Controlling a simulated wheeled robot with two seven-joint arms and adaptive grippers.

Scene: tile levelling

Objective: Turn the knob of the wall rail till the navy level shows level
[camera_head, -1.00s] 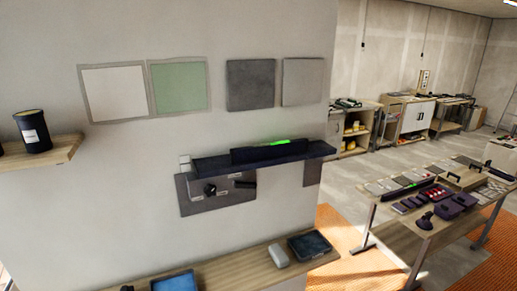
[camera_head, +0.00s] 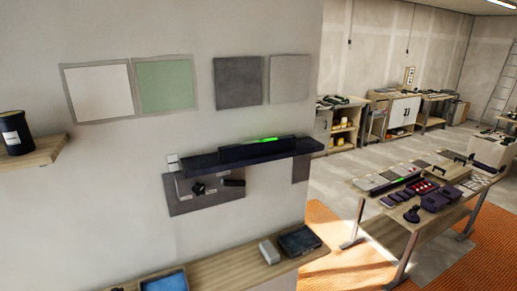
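The wall rail (camera_head: 300,147) is a dark shelf-like bar on the white wall. The navy level (camera_head: 235,154) lies along it and has a glowing green vial (camera_head: 263,140) on top. The rail looks slightly raised at its right end in this slanted view; I cannot read the bubble. Below the rail, a grey plate (camera_head: 205,204) carries a black knob (camera_head: 198,188) at its left, with a dark block (camera_head: 234,183) to the right of the knob. Neither of my grippers is in view.
A wooden shelf (camera_head: 225,264) below holds a blue tray (camera_head: 165,281), a pale box (camera_head: 269,252) and a dark tray (camera_head: 299,241). A black can (camera_head: 16,133) stands on a left shelf (camera_head: 48,151). A table (camera_head: 395,224) with tools stands right on an orange floor area.

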